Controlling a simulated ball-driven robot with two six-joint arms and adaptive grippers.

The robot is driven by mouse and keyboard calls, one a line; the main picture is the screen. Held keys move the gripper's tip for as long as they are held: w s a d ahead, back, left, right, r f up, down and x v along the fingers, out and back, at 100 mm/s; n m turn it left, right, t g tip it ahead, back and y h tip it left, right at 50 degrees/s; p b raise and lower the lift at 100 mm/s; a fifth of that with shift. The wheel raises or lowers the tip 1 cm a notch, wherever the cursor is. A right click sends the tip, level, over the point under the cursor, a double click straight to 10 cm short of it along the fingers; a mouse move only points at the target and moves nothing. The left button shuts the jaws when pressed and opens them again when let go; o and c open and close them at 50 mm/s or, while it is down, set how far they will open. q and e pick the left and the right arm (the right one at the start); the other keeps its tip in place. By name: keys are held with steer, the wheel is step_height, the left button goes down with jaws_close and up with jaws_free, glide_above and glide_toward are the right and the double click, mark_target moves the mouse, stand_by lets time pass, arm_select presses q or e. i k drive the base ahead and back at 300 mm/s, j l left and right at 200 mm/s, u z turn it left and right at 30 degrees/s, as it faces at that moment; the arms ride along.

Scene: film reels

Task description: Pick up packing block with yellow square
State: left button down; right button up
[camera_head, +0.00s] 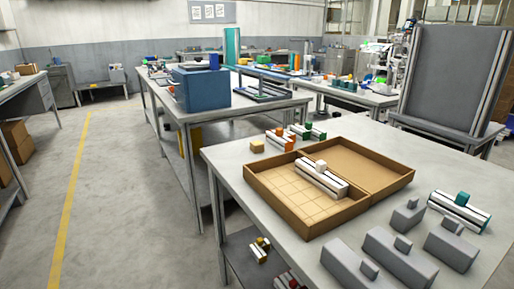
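A small block with yellow parts (260,249) lies low at the near table's left side, apparently on its lower shelf; its exact markings are too small to tell. A plain yellow-tan block (257,146) sits on the table top behind the open box. I cannot tell for sure which of these is the packing block with the yellow square. Neither of my grippers is in view.
A two-part open brown box (275,211) stands on the near table (227,165), with a white striped block (318,178) in its left part. Grey blocks (384,257) and a teal-topped striped block (460,209) lie right. Orange and green-topped blocks (300,131) lie behind.

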mark_target(258, 146)
steer(key=i+j+z, duration=0.1)
steer(key=z, duration=0.7)
steer(key=i+j+z, duration=0.15)
steer(key=j+z, duration=0.15)
steer(key=j, duration=0.2)
steer(key=i+j+z, duration=0.1)
steer(key=j+z, duration=0.15)
steer(key=j, duration=0.25)
steer(key=j+z, duration=0.3)
steer(key=j, duration=0.2)
